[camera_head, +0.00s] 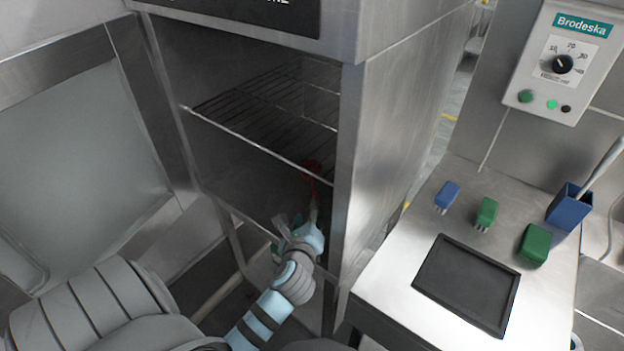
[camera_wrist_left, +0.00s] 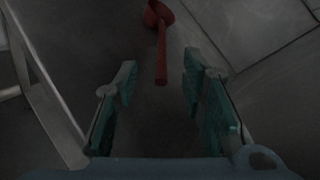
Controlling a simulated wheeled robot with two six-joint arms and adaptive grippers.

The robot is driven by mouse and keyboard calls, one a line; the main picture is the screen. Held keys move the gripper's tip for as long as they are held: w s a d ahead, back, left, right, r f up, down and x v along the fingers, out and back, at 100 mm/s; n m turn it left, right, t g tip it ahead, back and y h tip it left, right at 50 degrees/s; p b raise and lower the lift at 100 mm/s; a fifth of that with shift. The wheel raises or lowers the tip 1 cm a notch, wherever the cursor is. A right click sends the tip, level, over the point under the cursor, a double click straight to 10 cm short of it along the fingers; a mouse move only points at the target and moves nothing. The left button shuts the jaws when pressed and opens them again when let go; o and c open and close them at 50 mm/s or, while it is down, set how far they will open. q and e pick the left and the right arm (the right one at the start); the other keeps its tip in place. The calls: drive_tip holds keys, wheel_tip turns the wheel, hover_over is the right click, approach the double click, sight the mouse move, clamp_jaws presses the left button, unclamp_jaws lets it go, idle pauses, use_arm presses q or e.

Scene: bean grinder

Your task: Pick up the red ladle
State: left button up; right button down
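The red ladle (camera_head: 312,166) is inside the open steel cabinet, low on the right side and in shadow; the shelf edge partly covers it in the head view. In the left wrist view the ladle (camera_wrist_left: 161,55) lies with its bowl away from me and its handle pointing toward my gripper. My left gripper (camera_head: 294,222) is at the cabinet opening, below the wire shelf. It is open, and the handle end shows between and just beyond its teal-padded fingers (camera_wrist_left: 160,92). Nothing is held. My right gripper is not in view.
A wire shelf (camera_head: 265,120) spans the cabinet above my left gripper. The cabinet's right wall (camera_head: 385,150) stands close beside it. On the right, a steel table bears a black tray (camera_head: 466,285), small blue and green items, and a blue holder (camera_head: 569,208).

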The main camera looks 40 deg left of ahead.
sight(313, 190)
use_arm(q)
drive_tip(key=b+x, duration=0.4)
drive_tip(key=x, duration=1)
drive_tip(key=shift+w, duration=0.15)
drive_tip(key=shift+a, duration=0.1)
clamp_jaws()
